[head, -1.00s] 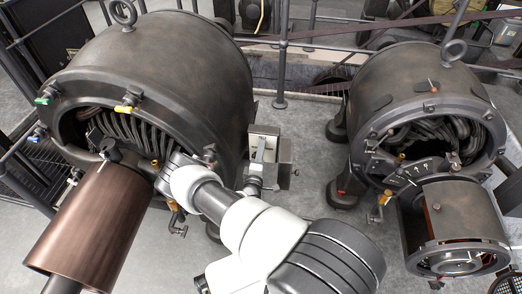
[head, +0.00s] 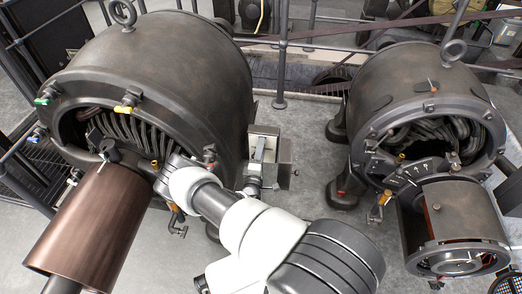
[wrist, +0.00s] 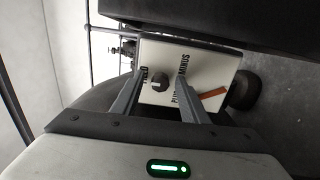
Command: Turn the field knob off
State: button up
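In the wrist view, a pale panel (wrist: 205,65) carries a small dark round knob (wrist: 159,82) beside the word FIELD. The words PLUS and MINUS and an orange-red pointer (wrist: 212,93) are to its right. My gripper (wrist: 162,76) is open, with one finger on each side of the knob in the picture. I see a gap on both sides, and cannot tell how far the fingertips are from the panel. The knob's exact setting is too small to read. In the head view my arm hides the knob and the fingers.
A large dark dynamo (head: 190,80) fills the left of the head view, with a copper-brown cylinder (head: 95,220) in front. A smaller dynamo (head: 400,80) stands at the right. A grey box (head: 284,155) is beside the large one. Railings (head: 281,60) run behind.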

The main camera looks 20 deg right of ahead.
jog(key=p+v, duration=0.2)
jog(key=v, duration=1.5)
jog(key=shift+s+a+p, duration=0.2)
jog(key=shift+p, duration=0.2)
